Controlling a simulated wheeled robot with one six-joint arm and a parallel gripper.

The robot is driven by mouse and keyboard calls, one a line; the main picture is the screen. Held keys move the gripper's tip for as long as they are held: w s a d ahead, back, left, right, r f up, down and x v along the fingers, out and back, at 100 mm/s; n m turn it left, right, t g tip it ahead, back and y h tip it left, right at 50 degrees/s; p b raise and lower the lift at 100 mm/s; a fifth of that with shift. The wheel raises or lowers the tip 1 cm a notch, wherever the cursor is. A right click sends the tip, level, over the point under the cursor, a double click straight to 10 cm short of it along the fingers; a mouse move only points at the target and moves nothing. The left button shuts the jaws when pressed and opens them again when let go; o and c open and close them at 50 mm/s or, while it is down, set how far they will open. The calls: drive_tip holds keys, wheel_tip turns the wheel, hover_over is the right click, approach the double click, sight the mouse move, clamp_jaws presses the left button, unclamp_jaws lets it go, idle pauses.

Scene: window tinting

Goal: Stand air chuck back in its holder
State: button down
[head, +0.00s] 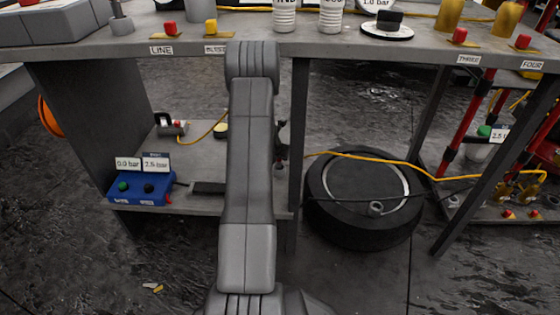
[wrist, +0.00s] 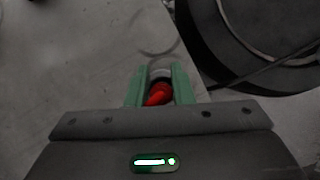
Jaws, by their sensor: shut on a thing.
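In the wrist view my gripper (wrist: 159,82) has its two green fingers shut on the air chuck (wrist: 158,96), which shows as a red body with a pale far end. A thin, faint ring outline (wrist: 160,42) shows just beyond the fingertips over a grey surface; I cannot tell whether it is the holder or whether the chuck touches it. In the head view my own arm hides most of the gripper and the chuck, and no holder can be made out with certainty.
A black tyre (head: 363,205) lies right of my arm and also shows in the wrist view (wrist: 245,40). The lower shelf (head: 195,160) bears a blue gauge box (head: 142,188). A yellow hose (head: 400,165) runs over the tyre. The bench top (head: 200,42) and its legs stand close.

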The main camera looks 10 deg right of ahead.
drive_tip(key=shift+f, duration=0.15)
drive_tip(key=c, duration=1.3)
unclamp_jaws()
drive_tip(key=shift+s+a+r, duration=0.1)
drive_tip(key=shift+r, duration=0.4)
drive_tip(key=p+v, duration=0.4)
drive_tip(key=v, duration=0.7)
drive_tip(key=shift+s+a+r, duration=0.1)
